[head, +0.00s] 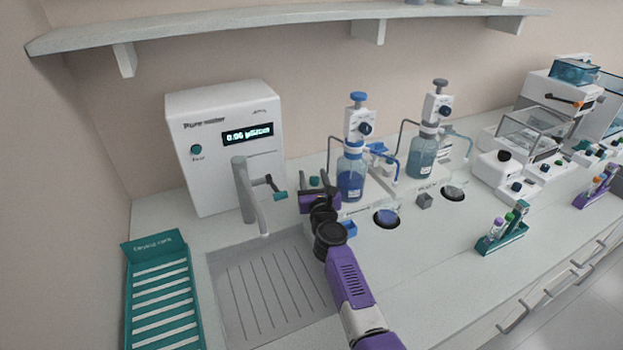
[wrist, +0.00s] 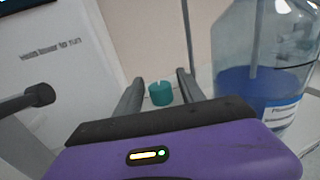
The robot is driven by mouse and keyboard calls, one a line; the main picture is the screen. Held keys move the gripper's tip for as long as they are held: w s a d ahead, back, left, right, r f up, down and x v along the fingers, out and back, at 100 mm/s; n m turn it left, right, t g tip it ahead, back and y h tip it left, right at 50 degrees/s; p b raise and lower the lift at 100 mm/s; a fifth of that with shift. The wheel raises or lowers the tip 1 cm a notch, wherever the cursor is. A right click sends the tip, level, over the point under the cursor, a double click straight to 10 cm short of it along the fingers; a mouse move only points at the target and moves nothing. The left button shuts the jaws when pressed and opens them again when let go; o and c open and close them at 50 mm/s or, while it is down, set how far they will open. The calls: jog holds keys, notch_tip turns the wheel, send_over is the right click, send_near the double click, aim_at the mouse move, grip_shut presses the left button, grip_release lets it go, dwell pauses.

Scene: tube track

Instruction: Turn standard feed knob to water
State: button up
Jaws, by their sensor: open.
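A small teal knob (head: 314,182) sits on the bench between the Pure-water unit and the blue-liquid bottle. I cannot read a label that names it as the standard feed knob. In the wrist view, the teal knob (wrist: 161,94) shows upright between the two grey fingers, with a gap on each side. My gripper (head: 316,177) is open and empty and points toward the back wall. Its fingers also show in the wrist view (wrist: 160,79). The knob's lower part and any position marks are hidden by my gripper body.
The white Pure-water unit (head: 225,150) with its grey spout (head: 245,190) stands left of my gripper. The blue bottle (head: 350,180) stands close on the right. A tube rack (head: 503,230) stands right.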

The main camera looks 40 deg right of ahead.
jog(key=shift+w+d, duration=0.45)
jog(key=shift+w, duration=0.15)
grip_shut()
